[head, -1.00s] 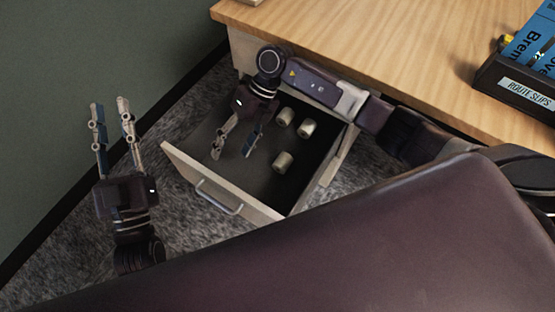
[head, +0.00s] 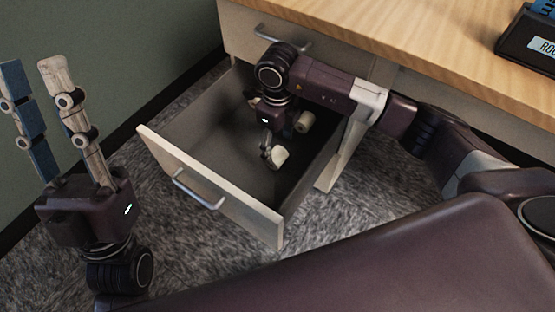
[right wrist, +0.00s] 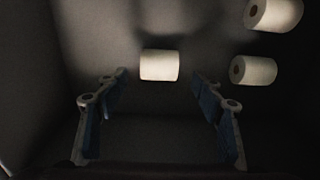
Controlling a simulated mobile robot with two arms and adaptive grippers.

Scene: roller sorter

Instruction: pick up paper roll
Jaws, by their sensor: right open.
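Several small white paper rolls lie in the open drawer. In the right wrist view one roll (right wrist: 160,65) lies ahead of my right gripper (right wrist: 160,85), centred between its open fingers and not gripped. Two more rolls, an upper one (right wrist: 273,14) and a lower one (right wrist: 253,70), lie to the right. In the head view my right gripper (head: 267,150) reaches down into the drawer, with a roll (head: 279,156) beside its fingertips. Another roll (head: 304,122) lies behind it. My left gripper (head: 28,85) is open and empty, pointing up at the left, outside the drawer.
The drawer (head: 205,178) stands pulled out below a wooden desk (head: 400,50), with walls around my right gripper. A green wall (head: 120,60) is close at the left.

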